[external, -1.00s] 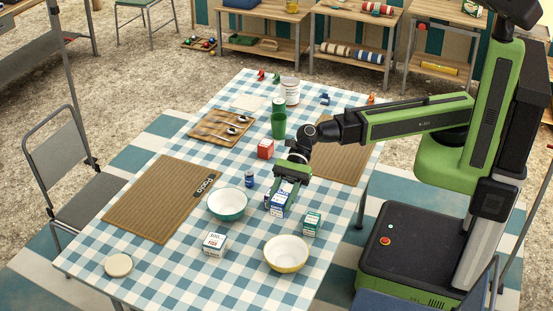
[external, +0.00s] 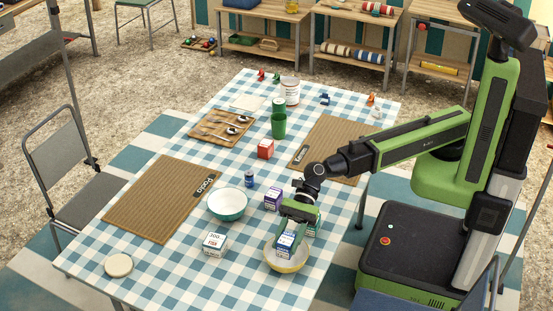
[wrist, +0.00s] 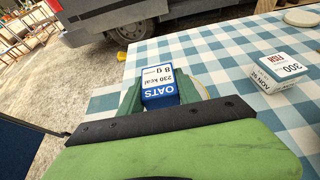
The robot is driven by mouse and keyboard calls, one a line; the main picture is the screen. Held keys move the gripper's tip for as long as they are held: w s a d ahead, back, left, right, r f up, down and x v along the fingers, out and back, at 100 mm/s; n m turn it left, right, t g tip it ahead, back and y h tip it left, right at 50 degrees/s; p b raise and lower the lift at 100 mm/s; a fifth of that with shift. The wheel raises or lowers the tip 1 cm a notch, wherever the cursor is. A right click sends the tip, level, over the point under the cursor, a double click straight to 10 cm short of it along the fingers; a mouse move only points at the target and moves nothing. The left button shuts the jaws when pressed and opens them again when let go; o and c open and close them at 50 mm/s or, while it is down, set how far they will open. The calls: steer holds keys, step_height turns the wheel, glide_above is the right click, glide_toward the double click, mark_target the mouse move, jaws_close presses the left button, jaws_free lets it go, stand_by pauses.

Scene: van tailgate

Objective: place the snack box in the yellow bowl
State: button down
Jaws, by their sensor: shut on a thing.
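The snack box, a blue and white box marked OATS (wrist: 160,88), is between my gripper's green fingers in the wrist view. It also shows in the external view (external: 284,246), below my gripper (external: 289,232), which is shut on it. The yellow bowl (external: 301,262) is white inside and stands near the table's front right edge. The box is over the bowl in the external view and covers part of its inside. I cannot tell whether the box touches the bowl. In the wrist view the bowl is almost wholly hidden behind the fingers.
A purple and white box (external: 273,199) stands behind my gripper. A white box (external: 214,243) and a teal bowl (external: 228,205) stand to the left. Bare checked cloth lies left of the yellow bowl.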

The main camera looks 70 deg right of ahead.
mark_target(286, 251)
steer(key=shift+f+b, duration=2.4)
steer(key=c, duration=0.9)
jaws_free()
steer(key=shift+r, duration=0.1)
steer(key=shift+o, duration=0.2)
steer(key=shift+r+p, duration=0.35)
steer(key=shift+p, duration=0.1)
steer(key=p+v, duration=0.3)
steer(key=v, duration=0.4)
steer(key=shift+d+r, duration=0.2)
steer(key=shift+d, duration=0.2)
steer(key=shift+f, duration=0.1)
steer(key=shift+a, duration=0.1)
